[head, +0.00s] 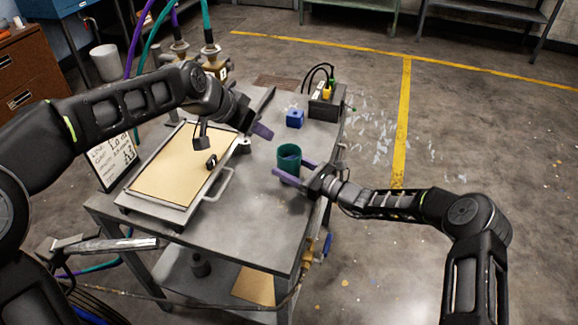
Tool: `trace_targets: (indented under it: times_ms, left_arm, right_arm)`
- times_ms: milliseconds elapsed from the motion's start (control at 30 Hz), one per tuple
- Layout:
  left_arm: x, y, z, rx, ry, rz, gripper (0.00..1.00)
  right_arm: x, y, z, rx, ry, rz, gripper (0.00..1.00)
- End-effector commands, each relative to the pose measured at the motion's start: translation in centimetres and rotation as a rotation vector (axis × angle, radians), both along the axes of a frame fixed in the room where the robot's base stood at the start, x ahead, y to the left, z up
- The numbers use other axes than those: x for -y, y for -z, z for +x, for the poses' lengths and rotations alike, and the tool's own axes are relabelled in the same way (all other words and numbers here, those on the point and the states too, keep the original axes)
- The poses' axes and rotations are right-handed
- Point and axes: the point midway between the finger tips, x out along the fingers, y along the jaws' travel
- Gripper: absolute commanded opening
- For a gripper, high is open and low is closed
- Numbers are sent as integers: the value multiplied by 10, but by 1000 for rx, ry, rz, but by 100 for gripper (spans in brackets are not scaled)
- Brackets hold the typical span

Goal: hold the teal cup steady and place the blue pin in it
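The teal cup (289,154) stands upright on the grey cart top, right of the framed tan board. My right gripper (296,171) reaches in from the right with its purple fingers apart. One finger crosses in front of the cup's base and the other is at its right rear side. I cannot tell whether they press on it. My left gripper (262,131) is above the cart, up and left of the cup, with one purple finger showing; its opening is hidden. A small blue block (295,119) stands behind the cup. I cannot make out a separate blue pin.
The framed tan board (178,168) fills the cart's left half. A dark box (327,103) with cables stands at the far right corner. A white sign (111,158) leans at the left edge. The cart top (262,215) is bare in front of the cup.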

Motion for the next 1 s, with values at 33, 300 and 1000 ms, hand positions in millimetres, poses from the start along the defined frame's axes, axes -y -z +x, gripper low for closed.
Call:
trace_targets:
  times_ms: [33,300,1000]
  left_arm:
    - [0,0,0,0,0,0,39]
    - [0,0,0,0,0,0,39]
    - [0,0,0,0,0,0,39]
  right_arm:
    - [0,0,0,0,0,0,66]
    - [0,0,0,0,0,0,84]
    - [56,0,-38,-1,3,-2,84]
